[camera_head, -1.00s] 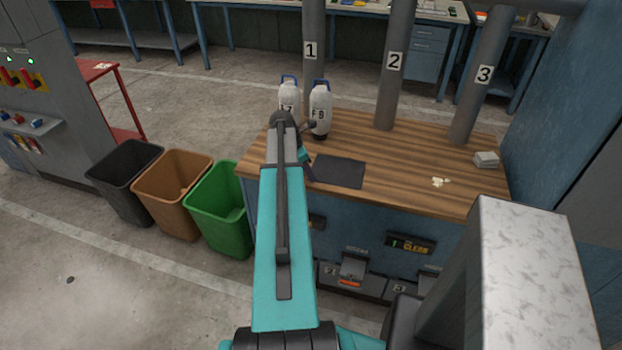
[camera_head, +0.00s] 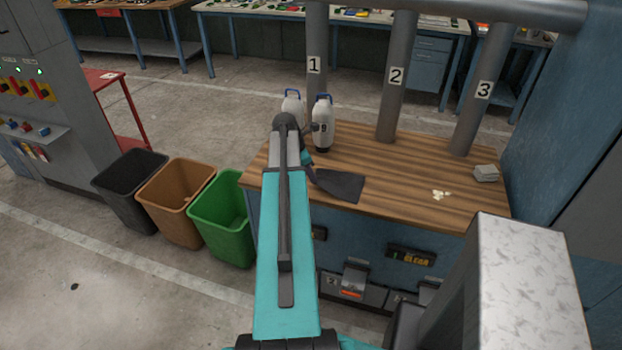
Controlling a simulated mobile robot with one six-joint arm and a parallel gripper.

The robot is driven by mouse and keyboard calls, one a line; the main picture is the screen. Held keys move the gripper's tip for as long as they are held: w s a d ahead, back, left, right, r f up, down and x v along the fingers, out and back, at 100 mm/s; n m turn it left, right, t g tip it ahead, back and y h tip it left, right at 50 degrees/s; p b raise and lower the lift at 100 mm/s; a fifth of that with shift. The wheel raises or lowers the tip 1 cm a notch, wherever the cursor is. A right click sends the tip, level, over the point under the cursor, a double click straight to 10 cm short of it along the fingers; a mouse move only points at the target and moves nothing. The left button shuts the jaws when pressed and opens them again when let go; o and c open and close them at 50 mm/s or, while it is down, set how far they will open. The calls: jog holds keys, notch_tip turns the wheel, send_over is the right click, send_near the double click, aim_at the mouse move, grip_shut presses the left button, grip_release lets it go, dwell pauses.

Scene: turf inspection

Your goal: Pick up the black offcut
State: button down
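A dark flat sheet (camera_head: 345,187) lies on the wooden bench top, right of my arm. I cannot tell whether it is a mat or the black offcut, and no separate black offcut shows on it. My gripper (camera_head: 318,178) is a small dark shape beyond my wrist, over or close to the left edge of the sheet. Its fingers blend into the sheet, so their opening and anything between them cannot be made out.
Two white bottles, one behind the other (camera_head: 322,128) (camera_head: 293,105), stand behind the sheet. Pale scraps (camera_head: 441,195) and a grey block (camera_head: 486,173) lie at the right of the bench top (camera_head: 405,185). Numbered pipes rise behind. Black, brown and green bins (camera_head: 222,222) stand at left.

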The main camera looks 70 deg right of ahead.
notch_tip(320, 180, up, 8)
jog(key=p, duration=0.4)
jog(key=shift+f, duration=0.25)
jog(key=shift+r, duration=0.1)
notch_tip(320, 180, up, 9)
jog(key=p, duration=0.3)
jog(key=shift+p, duration=0.35)
notch_tip(320, 180, up, 9)
dwell(0.4)
